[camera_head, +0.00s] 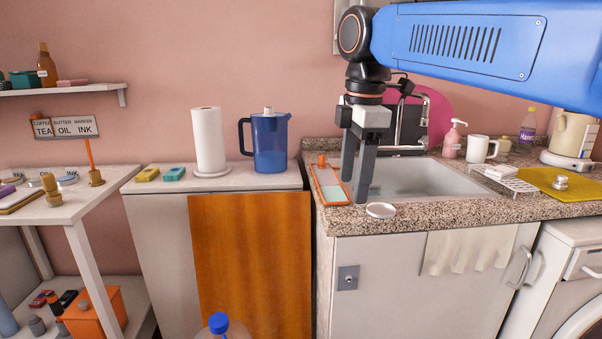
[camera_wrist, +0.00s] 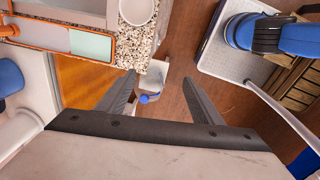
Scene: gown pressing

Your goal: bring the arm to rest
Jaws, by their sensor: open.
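My gripper (camera_head: 355,188) hangs down from my blue arm above the left end of the sink counter in the head view. Its two dark fingers are apart with nothing between them. The fingers also show in the wrist view (camera_wrist: 158,95), spread wide and empty. In the head view they overlap an orange-framed tray (camera_head: 328,182) and stand near a small white dish (camera_head: 380,210) at the counter's front edge. I cannot tell whether the fingertips touch the counter.
The sink (camera_head: 425,180) lies right of my gripper, with a faucet (camera_head: 424,110) behind. A blue pitcher (camera_head: 270,142) and paper towel roll (camera_head: 209,140) stand on the left cabinet. A white mug (camera_head: 478,149) and pink soap bottle (camera_head: 452,144) stand right.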

